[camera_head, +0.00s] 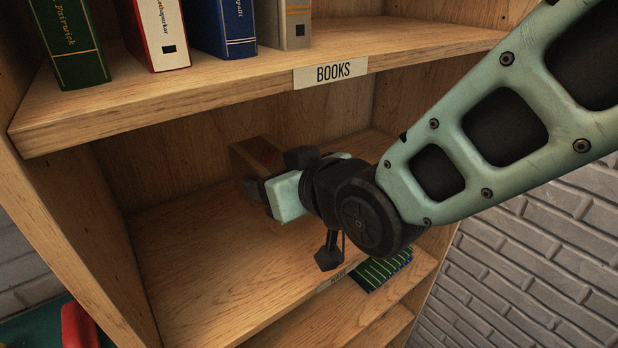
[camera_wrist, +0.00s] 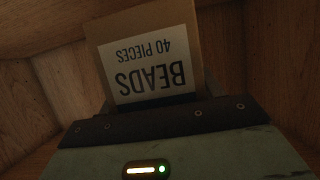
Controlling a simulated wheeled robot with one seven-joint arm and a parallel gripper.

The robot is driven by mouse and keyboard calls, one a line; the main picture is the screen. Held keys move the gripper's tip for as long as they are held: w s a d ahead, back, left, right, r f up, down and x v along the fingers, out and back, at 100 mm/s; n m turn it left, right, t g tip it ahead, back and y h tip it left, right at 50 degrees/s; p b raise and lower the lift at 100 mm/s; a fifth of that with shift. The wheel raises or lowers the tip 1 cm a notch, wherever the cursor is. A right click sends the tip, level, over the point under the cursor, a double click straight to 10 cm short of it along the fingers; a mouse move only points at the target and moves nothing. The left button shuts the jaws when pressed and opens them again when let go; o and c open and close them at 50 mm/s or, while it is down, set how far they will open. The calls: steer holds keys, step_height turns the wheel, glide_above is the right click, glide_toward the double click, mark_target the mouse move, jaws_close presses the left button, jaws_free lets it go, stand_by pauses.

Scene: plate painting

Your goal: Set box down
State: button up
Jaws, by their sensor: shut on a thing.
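The box (camera_head: 250,157) is brown cardboard. It is inside the wooden shelf compartment below the books, near its back. In the wrist view the box (camera_wrist: 191,34) shows a white label reading "BEADS 40 PIECES", upside down in that picture. My gripper (camera_head: 262,185) reaches in from the right and is shut on the box. The gripper's fingers and body hide part of the box in the head view. The compartment's shelf board (camera_head: 215,270) lies beneath. I cannot tell whether the box touches the board.
Above is a shelf board labelled "BOOKS" (camera_head: 331,72) bearing several upright books (camera_head: 160,35). The shelf's left side wall (camera_head: 75,230) bounds the compartment. The board is bare to the front left. A green striped item (camera_head: 383,270) lies on a lower shelf. A red object (camera_head: 78,325) is at bottom left.

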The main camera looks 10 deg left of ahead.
mark_target(298, 221)
steer(key=shift+f+p, duration=0.35)
steer(key=shift+f, duration=2.95)
steer(key=shift+f, duration=0.15)
steer(key=o, duration=1.4)
steer(key=b+v, duration=0.3)
steer(key=v, duration=0.6)
steer(key=shift+s+d, duration=0.25)
steer(key=shift+s, duration=0.05)
steer(key=shift+b+v, duration=1.15)
steer(key=shift+v, duration=0.05)
